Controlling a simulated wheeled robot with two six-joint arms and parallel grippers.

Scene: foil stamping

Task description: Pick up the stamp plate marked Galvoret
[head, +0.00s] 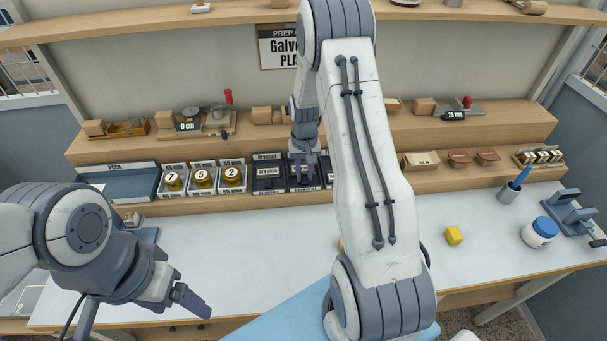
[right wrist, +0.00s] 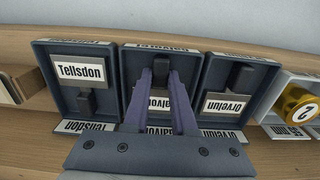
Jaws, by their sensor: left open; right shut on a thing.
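The Galvoret stamp plate (right wrist: 160,103) is in the middle of three dark trays, its white label partly hidden between my right fingers. My right gripper (right wrist: 163,66) is shut on the plate's handle inside that tray. In the head view the right gripper (head: 304,173) reaches down into the middle tray, hiding most of it. Whether the plate touches the tray floor I cannot tell. My left gripper (head: 192,301) is open and empty above the front left of the worktop.
The Tellsdon plate (right wrist: 80,72) and Orvelun plate (right wrist: 226,103) lie in trays on either side. Tins with numbered gold pieces (head: 202,179) stand left of the trays. The worktop's middle left is clear.

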